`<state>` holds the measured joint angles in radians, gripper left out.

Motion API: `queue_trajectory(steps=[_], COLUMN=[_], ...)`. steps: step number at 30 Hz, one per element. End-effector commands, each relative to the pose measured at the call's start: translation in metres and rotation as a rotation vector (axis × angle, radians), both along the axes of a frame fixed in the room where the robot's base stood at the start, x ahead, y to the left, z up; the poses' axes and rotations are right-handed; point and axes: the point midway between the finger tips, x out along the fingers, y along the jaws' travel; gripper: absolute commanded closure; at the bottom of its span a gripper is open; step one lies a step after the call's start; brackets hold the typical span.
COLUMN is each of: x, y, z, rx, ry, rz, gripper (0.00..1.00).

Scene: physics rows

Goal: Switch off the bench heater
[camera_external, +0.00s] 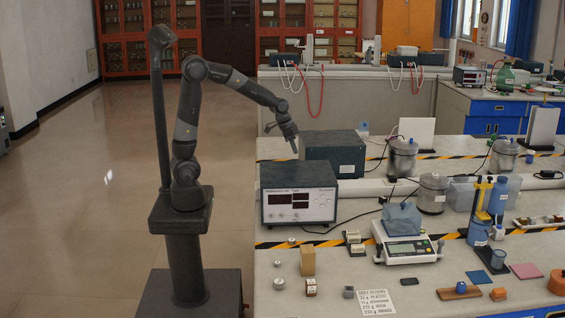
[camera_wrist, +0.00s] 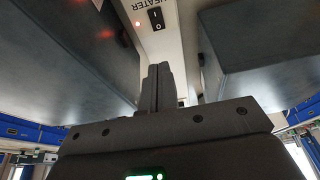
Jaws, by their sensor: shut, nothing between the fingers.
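The heater switch (camera_wrist: 156,19) is a small black rocker marked I and O. It sits on a pale panel under upside-down lettering that reads HEATER, near the top of the wrist view. A small red lamp (camera_wrist: 138,24) beside it is lit. I cannot tell which side of the rocker is pressed. My gripper (camera_external: 295,149) is shut and empty, pointing down beside the dark box in the external view. In the wrist view its fingers (camera_wrist: 157,72) are together, below the switch in the picture and apart from it. The switch cannot be made out in the external view.
A dark box (camera_external: 336,156) stands close to the right of my gripper. A temperature unit (camera_external: 298,206) with red digits stands in front. In the wrist view, dark housings flank the panel on the left (camera_wrist: 65,50) and right (camera_wrist: 265,60). Metal canisters (camera_external: 402,158) stand farther right.

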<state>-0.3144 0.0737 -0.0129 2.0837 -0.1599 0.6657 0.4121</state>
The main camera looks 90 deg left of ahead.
Motion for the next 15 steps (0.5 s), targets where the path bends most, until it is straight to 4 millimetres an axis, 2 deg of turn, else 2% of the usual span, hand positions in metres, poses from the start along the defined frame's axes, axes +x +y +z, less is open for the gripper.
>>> queue_trajectory(steps=[8,15], x=[0.001,0.013], y=[0.0,0.0], z=[-0.005,-0.04], rx=[0.0,-0.001], ry=[0.001,0.005], rz=[0.0,0.0], gripper=[1.0,1.0])
